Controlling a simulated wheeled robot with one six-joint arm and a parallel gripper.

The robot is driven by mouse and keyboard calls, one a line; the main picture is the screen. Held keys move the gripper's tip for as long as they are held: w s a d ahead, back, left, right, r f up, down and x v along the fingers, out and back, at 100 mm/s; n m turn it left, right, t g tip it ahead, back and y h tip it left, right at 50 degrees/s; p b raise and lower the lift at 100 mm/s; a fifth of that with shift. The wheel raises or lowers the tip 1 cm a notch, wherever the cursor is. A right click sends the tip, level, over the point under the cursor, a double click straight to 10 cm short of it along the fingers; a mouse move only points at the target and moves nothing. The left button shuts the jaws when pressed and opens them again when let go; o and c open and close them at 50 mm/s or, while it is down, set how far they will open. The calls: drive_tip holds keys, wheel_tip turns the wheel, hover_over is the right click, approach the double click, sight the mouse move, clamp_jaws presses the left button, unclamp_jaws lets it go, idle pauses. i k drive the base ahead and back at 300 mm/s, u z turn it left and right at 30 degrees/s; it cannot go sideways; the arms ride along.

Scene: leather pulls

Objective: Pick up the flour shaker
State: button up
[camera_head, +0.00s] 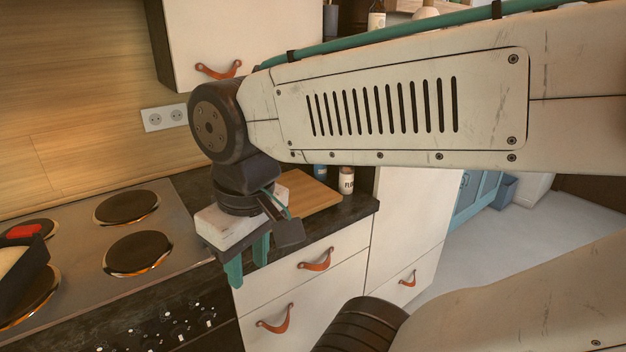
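The flour shaker (347,181) is a small white container with dark lettering, partly readable as "FLO". It stands near the right end of the dark counter (345,207), and my arm's upper link hides the space just above it. My gripper (248,264) has teal fingers that point down. In the picture it hangs in front of the drawer fronts at the counter's front edge, left of and lower than the shaker. The fingers are apart, and I see nothing between them.
A wooden cutting board (308,193) lies left of the shaker, and a blue item (320,170) stands close by, mostly hidden. A stovetop (175,222) with a dark pan (22,285) is at left. Drawers with leather pulls (316,260) are below. Open floor (530,230) lies at right.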

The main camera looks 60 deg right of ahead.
sight(346, 172)
drive_tip(key=z, duration=1.65)
drive_tip(key=k, duration=1.05)
drive_tip(key=u, duration=1.15)
drive_tip(key=i, duration=1.45)
drive_tip(key=z, duration=0.8)
